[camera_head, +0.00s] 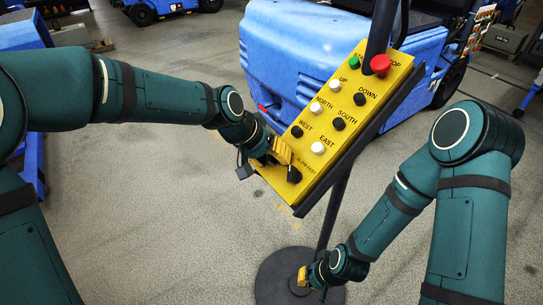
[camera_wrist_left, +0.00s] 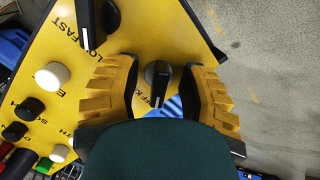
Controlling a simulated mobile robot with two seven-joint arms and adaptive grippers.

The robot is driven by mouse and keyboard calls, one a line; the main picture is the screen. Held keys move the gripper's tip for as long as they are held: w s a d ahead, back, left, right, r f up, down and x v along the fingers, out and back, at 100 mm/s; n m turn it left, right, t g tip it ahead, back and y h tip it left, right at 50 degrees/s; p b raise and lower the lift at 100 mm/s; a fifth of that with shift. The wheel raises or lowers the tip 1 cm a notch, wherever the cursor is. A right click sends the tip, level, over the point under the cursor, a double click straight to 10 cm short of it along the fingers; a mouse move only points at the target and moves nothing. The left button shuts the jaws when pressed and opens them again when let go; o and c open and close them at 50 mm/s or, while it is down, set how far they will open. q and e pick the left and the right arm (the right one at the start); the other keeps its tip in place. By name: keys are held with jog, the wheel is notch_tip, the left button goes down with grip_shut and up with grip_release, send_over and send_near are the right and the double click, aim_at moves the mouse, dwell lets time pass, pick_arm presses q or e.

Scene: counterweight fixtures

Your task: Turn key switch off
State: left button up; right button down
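The yellow control panel (camera_head: 345,110) is tilted on a stand. In the left wrist view, a black rotary switch (camera_wrist_left: 158,74) with a white line sits on the yellow face, beside a partly covered label reading like "OFF K". My left gripper (camera_wrist_left: 160,88) is open, with one yellow-padded finger on each side of this switch and gaps between. In the head view my left gripper (camera_head: 278,153) is at the panel's lower left corner and hides this switch. My right gripper (camera_head: 308,277) hangs low over the stand's base, its fingers too small to judge.
A black slow/fast knob (camera_head: 294,175) is close to my left gripper. Push buttons fill the panel above, with a red stop button (camera_head: 380,64) and a green start button (camera_head: 354,61) at the top. The stand's round base (camera_head: 275,272) is below. A blue vehicle (camera_head: 300,50) stands behind.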

pick_arm(q)
jog(key=shift+r, duration=0.1)
jog(key=v, duration=1.2)
jog(key=s+a+f+n+g+y, duration=0.1)
jog(key=a+f+n, duration=0.1)
jog(key=f, duration=1.2)
jog(key=s+a+f+n, duration=0.2)
jog(key=a+f, duration=0.1)
jog(key=f, duration=1.2)
jog(key=s+a+f+n+g, duration=0.2)
jog(key=s+f, duration=1.4)
jog(key=s, duration=0.1)
jog(key=w+d+r+m+t+y, duration=0.1)
jog(key=w+d+r+t, duration=0.1)
jog(key=w+r, duration=0.2)
jog(key=shift+w+d+r, duration=0.4)
jog(key=shift+w, duration=0.45)
